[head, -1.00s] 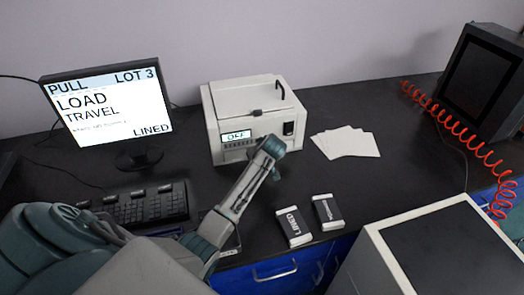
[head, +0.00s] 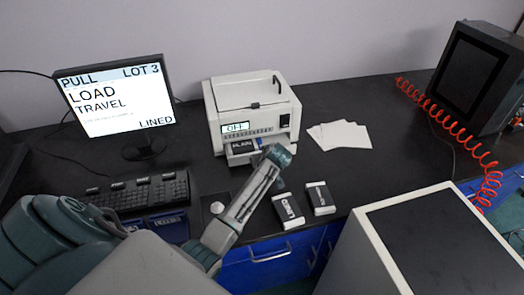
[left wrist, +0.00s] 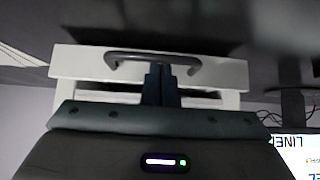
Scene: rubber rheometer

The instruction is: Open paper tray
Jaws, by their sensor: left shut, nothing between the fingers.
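The white printer-like machine (head: 246,101) stands at the back of the bench. Its paper tray (head: 240,155), labelled PLAIN, sticks out of the lower front. My left arm (head: 246,200) reaches up to the tray's right side, and its wrist hides that part of the tray. In the left wrist view my left gripper (left wrist: 160,72) is shut and empty. Its fingers overlap the middle of a dark bar handle (left wrist: 125,57) on a white front panel (left wrist: 80,65); I cannot tell if they touch it. My right gripper is not in view.
Loose white sheets (head: 340,134) lie right of the machine. Two packs, LINED (head: 288,211) and another (head: 320,198), lie near the front edge. A monitor (head: 118,100) and keyboard (head: 135,193) stand left. A white box (head: 420,245) fills the lower right.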

